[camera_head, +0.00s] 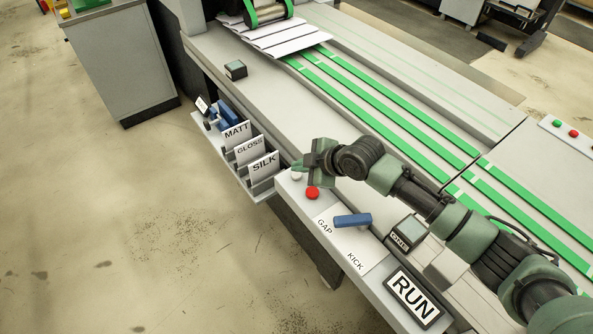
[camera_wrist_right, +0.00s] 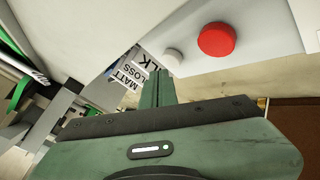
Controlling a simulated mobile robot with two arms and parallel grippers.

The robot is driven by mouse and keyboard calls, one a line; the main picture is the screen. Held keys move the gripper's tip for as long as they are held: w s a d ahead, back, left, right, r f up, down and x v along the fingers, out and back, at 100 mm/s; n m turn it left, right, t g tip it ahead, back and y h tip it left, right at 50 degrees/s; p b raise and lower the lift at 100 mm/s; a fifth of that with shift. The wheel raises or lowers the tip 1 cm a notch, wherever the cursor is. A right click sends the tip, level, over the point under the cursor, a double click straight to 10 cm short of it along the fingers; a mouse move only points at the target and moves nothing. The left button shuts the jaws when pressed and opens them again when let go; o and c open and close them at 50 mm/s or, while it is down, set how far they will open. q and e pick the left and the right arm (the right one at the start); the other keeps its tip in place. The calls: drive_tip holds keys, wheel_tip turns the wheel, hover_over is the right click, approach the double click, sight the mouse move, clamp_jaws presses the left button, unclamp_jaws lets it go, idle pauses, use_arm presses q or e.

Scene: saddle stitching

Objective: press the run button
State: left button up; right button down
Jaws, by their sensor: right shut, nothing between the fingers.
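A small white button (camera_head: 296,176) and a red button (camera_head: 312,193) sit at the far end of the front control panel. My right gripper (camera_head: 299,166) is shut and empty, with its tips close to the white button. In the right wrist view the shut fingers (camera_wrist_right: 159,76) point toward the white button (camera_wrist_right: 173,58), and the red button (camera_wrist_right: 216,39) lies farther right. I cannot tell whether the tips touch the white button. A sign reading RUN (camera_head: 413,296) lies at the near end of the panel. My left gripper is not in view.
A blue handle (camera_head: 352,221) lies between GAP and KICK labels. A rack (camera_head: 260,187) with MATT, GLOSS and SILK cards stands just left of the gripper. A small dark box (camera_head: 235,70) sits on the machine. Green belts (camera_head: 400,133) run behind my arm.

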sight(299, 176)
drive_tip(key=shift+r, duration=0.1)
wheel_tip(299, 176, up, 5)
drive_tip(key=p, duration=0.4)
idle(0.3)
idle(0.8)
